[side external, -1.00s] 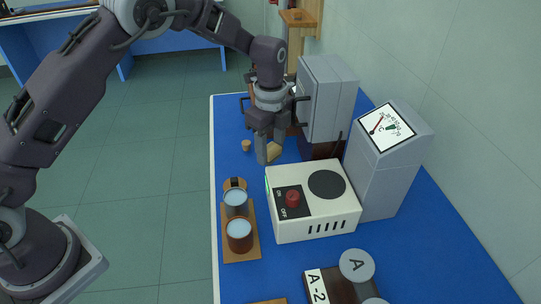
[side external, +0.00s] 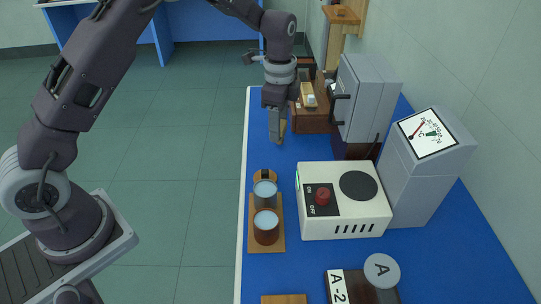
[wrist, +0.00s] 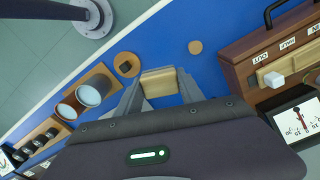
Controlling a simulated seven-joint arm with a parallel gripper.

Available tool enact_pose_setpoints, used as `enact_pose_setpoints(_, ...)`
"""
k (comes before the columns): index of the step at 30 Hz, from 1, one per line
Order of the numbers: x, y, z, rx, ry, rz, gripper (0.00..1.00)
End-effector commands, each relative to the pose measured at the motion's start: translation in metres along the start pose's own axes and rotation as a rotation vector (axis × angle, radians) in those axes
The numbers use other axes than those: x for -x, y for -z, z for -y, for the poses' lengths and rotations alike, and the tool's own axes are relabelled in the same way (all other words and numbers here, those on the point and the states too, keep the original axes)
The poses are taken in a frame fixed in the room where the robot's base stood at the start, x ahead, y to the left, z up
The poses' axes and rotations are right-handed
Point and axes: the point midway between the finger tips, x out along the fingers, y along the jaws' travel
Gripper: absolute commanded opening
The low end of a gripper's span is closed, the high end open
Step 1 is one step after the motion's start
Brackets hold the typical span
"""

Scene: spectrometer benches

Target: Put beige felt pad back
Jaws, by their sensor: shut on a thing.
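The beige felt pad (wrist: 160,82) is a small tan block between the two fingertips of my gripper (wrist: 158,92) in the wrist view. My gripper is shut on it. In the side view my gripper (side external: 278,130) points down over the blue bench near its left edge, in front of the wooden box. There the pad shows as a beige strip (side external: 284,128) at the fingers. It seems to be off the bench, though its exact height is hard to tell.
A wooden box (wrist: 238,72) with labels and a white-knobbed slider stands right. Two cups (side external: 266,228) stand on a wooden board. A white hotplate (side external: 345,222) and grey cabinets (side external: 366,100) line the right. Blue bench beside the cups is clear.

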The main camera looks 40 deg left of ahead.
Motion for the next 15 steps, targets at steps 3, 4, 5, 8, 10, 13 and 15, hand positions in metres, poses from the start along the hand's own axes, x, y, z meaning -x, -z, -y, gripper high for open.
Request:
enact_pose_setpoints(3,0.006,-0.032,0.007,0.225,0.001,-0.001,0.13)
enact_pose_setpoints(4,0.007,-0.037,0.007,0.266,0.001,-0.001,0.13)
enact_pose_setpoints(5,0.006,-0.041,0.008,0.299,0.000,0.000,0.13)
enact_pose_setpoints(8,-0.013,-0.047,0.007,0.349,-0.005,0.002,0.13)
enact_pose_setpoints(10,-0.031,-0.047,0.007,0.350,-0.005,0.003,0.13)
enact_pose_setpoints(13,-0.049,-0.047,0.008,0.349,-0.002,0.001,0.13)
enact_pose_setpoints(15,-0.057,-0.046,0.008,0.347,-0.001,0.000,0.13)
